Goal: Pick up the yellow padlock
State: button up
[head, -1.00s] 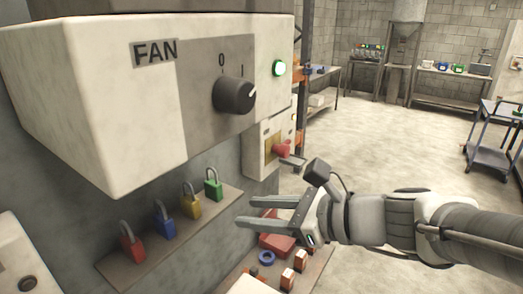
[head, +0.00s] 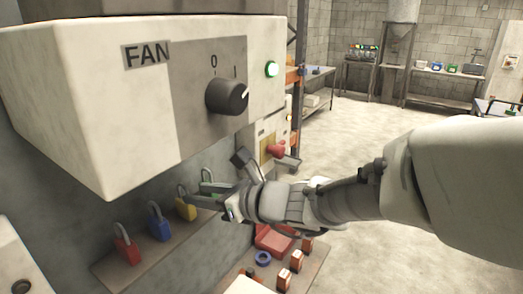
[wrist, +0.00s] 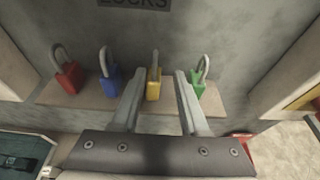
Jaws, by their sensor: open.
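The yellow padlock (head: 185,208) stands on a narrow shelf (head: 112,272) under the FAN box, shackle up. In the wrist view the yellow padlock (wrist: 153,88) shows between the two fingers of my gripper (wrist: 153,80), which is open and empty. In the head view my gripper (head: 204,198) reaches in from the right, close to the yellow padlock and in front of the green padlock (head: 206,176), partly hiding it. Whether a finger touches the yellow padlock cannot be told.
The blue padlock (wrist: 109,84) stands left of the yellow one, the red padlock (wrist: 67,77) farther left. The green padlock (wrist: 199,88) is close by the right finger. The FAN box (head: 110,110) overhangs the shelf.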

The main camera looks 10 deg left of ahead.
aim_at(183, 192)
jog(key=x, duration=0.4)
jog(key=shift+s+a+r, duration=0.15)
jog(key=shift+s+a, duration=0.05)
jog(key=shift+s, duration=0.15)
jog(key=shift+w+a+f, duration=0.2)
jog(key=shift+w+a, duration=0.15)
jog(key=shift+a, duration=0.2)
grip_shut()
dwell(0.7)
